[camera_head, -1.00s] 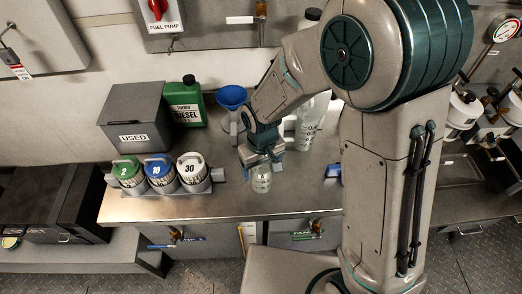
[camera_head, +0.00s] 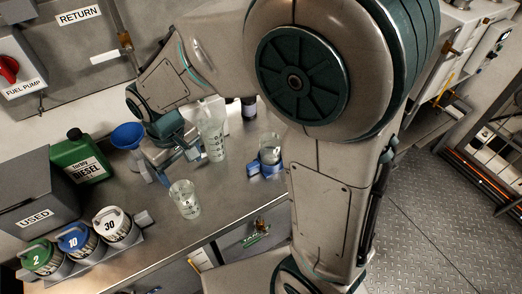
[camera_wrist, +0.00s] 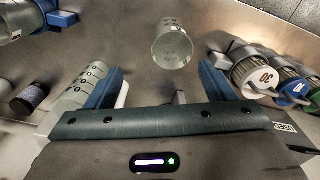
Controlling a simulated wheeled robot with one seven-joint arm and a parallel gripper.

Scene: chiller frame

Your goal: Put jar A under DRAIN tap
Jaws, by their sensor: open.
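A small clear glass jar (camera_head: 185,198) stands upright on the steel bench near its front edge. I cannot read whether it is jar A. It also shows in the wrist view (camera_wrist: 172,45), beyond the open fingers. My gripper (camera_head: 182,158) is open and empty, behind the jar and apart from it. In the wrist view its blue fingers (camera_wrist: 160,88) are spread wide. A second jar (camera_head: 270,148) stands in a blue holder (camera_head: 266,170) to the right. A tap with a green tag (camera_head: 256,238) is below the bench's front edge; I cannot read DRAIN on it.
A tall graduated cylinder (camera_head: 214,142) stands right beside my gripper. A blue funnel (camera_head: 127,136), green diesel can (camera_head: 80,158), grey USED box (camera_head: 30,195) and several numbered canisters (camera_head: 110,224) stand left. Bare bench lies around the jar.

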